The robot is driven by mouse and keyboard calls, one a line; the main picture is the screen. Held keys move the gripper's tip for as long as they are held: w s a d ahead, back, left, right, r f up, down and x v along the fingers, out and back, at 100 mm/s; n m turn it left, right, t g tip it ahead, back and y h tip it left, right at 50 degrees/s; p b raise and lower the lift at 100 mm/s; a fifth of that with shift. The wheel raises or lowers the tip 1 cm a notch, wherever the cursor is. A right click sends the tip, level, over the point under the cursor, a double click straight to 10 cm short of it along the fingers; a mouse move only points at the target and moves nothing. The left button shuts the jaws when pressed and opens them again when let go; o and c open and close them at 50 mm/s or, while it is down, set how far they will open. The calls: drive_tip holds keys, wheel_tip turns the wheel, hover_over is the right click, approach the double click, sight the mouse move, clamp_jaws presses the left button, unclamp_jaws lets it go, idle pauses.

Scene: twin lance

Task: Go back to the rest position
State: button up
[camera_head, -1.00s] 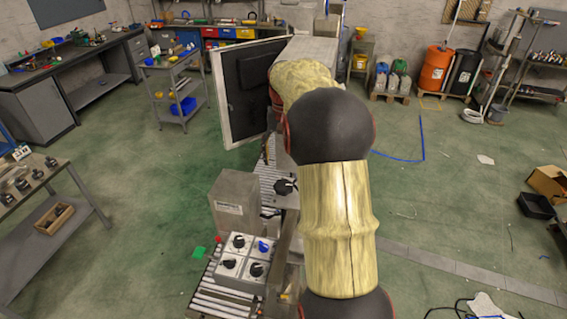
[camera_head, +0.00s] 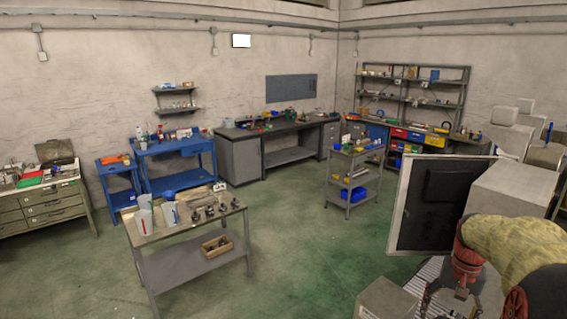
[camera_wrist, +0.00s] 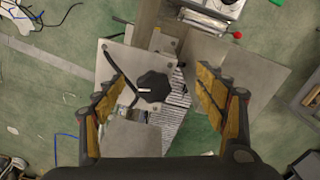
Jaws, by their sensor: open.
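My gripper (camera_head: 452,301) shows at the lower right of the head view, below my arm, pointing down. In the wrist view both fingers of my gripper (camera_wrist: 158,102) are spread wide apart with nothing between their pads. Beneath them a black knob (camera_wrist: 153,87) with a white mark sits on a grey metal plate (camera_wrist: 112,62). The knob appears below the fingertips and apart from them. My arm hides part of the machine in the head view.
A dark-faced panel (camera_head: 436,205) stands close to my arm. A grey box (camera_head: 388,300) is at the bottom edge. A roller conveyor (camera_wrist: 172,118) lies below my gripper. A workbench (camera_head: 190,232) with several parts stands left. Green floor between is clear.

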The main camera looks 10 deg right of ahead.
drive_tip(key=s+a+f+n+t+b, duration=0.1)
drive_tip(key=s+a+f+n+b, duration=0.2)
drive_tip(key=a, duration=0.8)
drive_tip(key=s+a+f+n+t+b, duration=0.2)
drive_tip(key=s+a+b, duration=0.4)
drive_tip(key=a, duration=0.5)
drive_tip(key=s+a+f+n+t+b, duration=0.2)
drive_tip(key=a+b, duration=0.5)
drive_tip(key=a, duration=0.4)
drive_tip(key=s+f+n, duration=0.1)
drive_tip(key=s, duration=0.1)
drive_tip(key=shift+s+a+f+n+b, duration=0.35)
drive_tip(key=shift+s+n+b, duration=0.05)
drive_tip(key=shift+c, duration=0.6)
